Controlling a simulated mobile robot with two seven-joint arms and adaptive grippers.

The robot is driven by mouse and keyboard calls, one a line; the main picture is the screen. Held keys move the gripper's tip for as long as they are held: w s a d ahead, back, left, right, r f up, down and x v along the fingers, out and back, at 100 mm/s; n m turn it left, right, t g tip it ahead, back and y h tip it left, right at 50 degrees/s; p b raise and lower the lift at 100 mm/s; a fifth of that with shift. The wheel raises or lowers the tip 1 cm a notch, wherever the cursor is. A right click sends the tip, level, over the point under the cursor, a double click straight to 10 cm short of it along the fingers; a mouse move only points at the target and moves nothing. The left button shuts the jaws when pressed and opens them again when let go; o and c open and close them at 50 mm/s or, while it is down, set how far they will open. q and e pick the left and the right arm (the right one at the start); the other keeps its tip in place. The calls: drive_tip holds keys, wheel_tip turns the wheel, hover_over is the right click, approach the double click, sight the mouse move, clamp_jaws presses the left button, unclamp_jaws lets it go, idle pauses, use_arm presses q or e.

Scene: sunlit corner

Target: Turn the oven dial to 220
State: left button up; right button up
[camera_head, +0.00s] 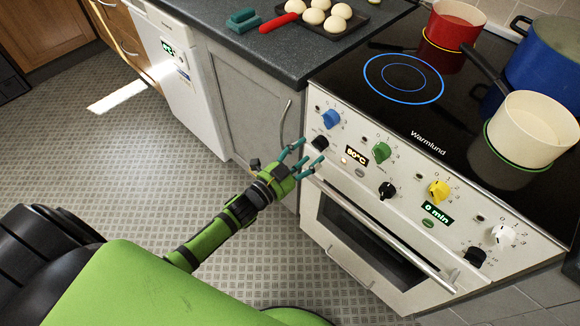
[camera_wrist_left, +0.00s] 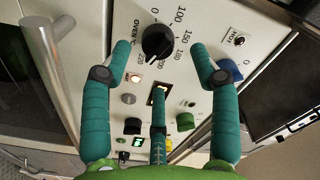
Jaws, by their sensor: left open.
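The oven dial is a black knob (camera_head: 320,142) at the left end of the white control panel (camera_head: 449,210). In the left wrist view the oven dial (camera_wrist_left: 157,42) has printed numbers around it, including 100, 150, 180 and 220. My left gripper (camera_head: 305,158) is open and empty just in front of the panel. Its teal fingers (camera_wrist_left: 159,62) are spread around the dial in the wrist view, apparently without contact. One finger partly hides the display. My right gripper is not in view.
Blue (camera_head: 330,118), green (camera_head: 381,151), yellow (camera_head: 439,190) and white knobs (camera_head: 502,235) share the panel with other black knobs. The oven handle (camera_head: 385,238) runs below. Pots stand on the hob (camera_head: 450,112). The floor at left is clear.

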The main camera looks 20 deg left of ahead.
use_arm(q)
drive_tip(key=v, duration=0.7)
drive_tip(key=shift+s, duration=0.4)
drive_tip(key=shift+a+r, duration=0.1)
drive_tip(key=s+a+f+n+g+y+p, duration=0.1)
drive_tip(key=s+f+n+g+y, duration=0.2)
drive_tip(key=f, duration=0.6)
drive_tip(key=s+a+f+n+g+p, duration=0.1)
drive_tip(key=s+a+f+n+g, duration=0.1)
drive_tip(key=s+f, duration=0.5)
drive_tip(key=s+a+f+n+g+y, duration=0.1)
drive_tip(key=s+f+n+g+y, duration=0.15)
drive_tip(key=f, duration=0.75)
drive_tip(key=s+f+n+g+p, duration=0.1)
drive_tip(key=s+f+g, duration=0.3)
drive_tip(key=s, duration=0.8)
drive_tip(key=s+d+f+n+g, duration=0.1)
drive_tip(key=s+f+g, duration=0.3)
drive_tip(key=s, duration=0.8)
wheel_tip(320, 180, down, 3)
drive_tip(key=shift+s+d+r+n+y+p, duration=0.25)
drive_tip(key=shift+d+n+y+p, duration=0.1)
drive_tip(key=shift+n, duration=0.3)
drive_tip(key=shift+w+f+g, duration=0.1)
drive_tip(key=shift+g, duration=0.15)
